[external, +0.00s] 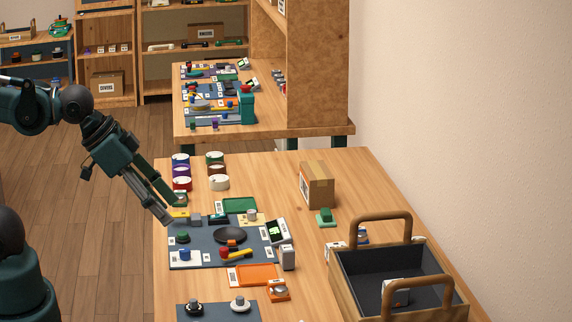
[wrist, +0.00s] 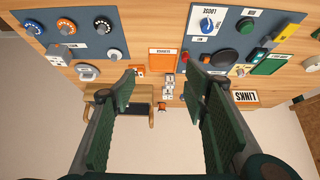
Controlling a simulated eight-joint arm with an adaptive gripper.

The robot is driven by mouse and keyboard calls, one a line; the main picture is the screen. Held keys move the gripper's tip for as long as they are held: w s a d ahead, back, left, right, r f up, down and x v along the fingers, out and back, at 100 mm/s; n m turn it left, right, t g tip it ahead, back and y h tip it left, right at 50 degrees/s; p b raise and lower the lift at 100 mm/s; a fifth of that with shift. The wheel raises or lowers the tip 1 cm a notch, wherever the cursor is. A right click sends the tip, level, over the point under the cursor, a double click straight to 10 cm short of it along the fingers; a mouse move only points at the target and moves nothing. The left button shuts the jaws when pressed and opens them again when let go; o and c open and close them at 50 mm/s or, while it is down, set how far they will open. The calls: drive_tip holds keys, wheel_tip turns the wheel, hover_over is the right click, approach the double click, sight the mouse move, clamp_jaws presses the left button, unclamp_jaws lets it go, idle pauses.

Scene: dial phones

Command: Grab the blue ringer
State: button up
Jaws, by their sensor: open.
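A small blue knob (external: 185,254) stands on a white card at the near left of the dark mat (external: 205,264). In the wrist view a blue dial (wrist: 207,23) sits on a white card marked LOOSE, near the top. I cannot tell for certain which blue piece is the ringer. My gripper (external: 177,212) is open and empty above the table's left edge, by the far left corner of the mat. Its fingers (wrist: 160,76) are wide apart in the wrist view, with neither blue piece between them.
The mat also carries a black disc (external: 230,235), a red and yellow piece (external: 233,253) and a green knob (external: 182,237). An orange tray (external: 254,274) lies in front. The wooden tote (external: 343,284) and a cardboard box (external: 316,184) stand right.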

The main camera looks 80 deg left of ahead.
drive_tip(key=shift+c, duration=0.2)
drive_tip(key=w+a+r+n+g+h+p, duration=0.1)
drive_tip(key=w+a+r+n+p, duration=0.15)
drive_tip(key=w, duration=0.65)
drive_tip(key=w+a+r+n+g+p, duration=0.1)
drive_tip(key=w+r+n+g+p, duration=0.15)
drive_tip(key=w, duration=0.55)
drive_tip(key=w+a+r+n+g+h+p, duration=0.1)
drive_tip(key=w+r+n+p, duration=0.2)
drive_tip(key=w, duration=0.6)
drive_tip(key=w+a+f+n+g+h+p, duration=0.1)
drive_tip(key=w+a+f+n, duration=0.2)
drive_tip(key=w, duration=0.4)
drive_tip(key=w+a+f+n+g+p, duration=0.1)
drive_tip(key=w+a+f+n+p, duration=0.1)
drive_tip(key=w+a+f, duration=0.3)
drive_tip(key=w+a+f+n+g+h+p, duration=0.1)
drive_tip(key=w+a+f+n, duration=0.3)
drive_tip(key=w+f, duration=0.4)
drive_tip(key=shift+w+a+f+h+p, duration=0.4)
drive_tip(key=shift+w+p, duration=0.35)
drive_tip(key=shift+w, duration=0.5)
drive_tip(key=shift+x, duration=1.2)
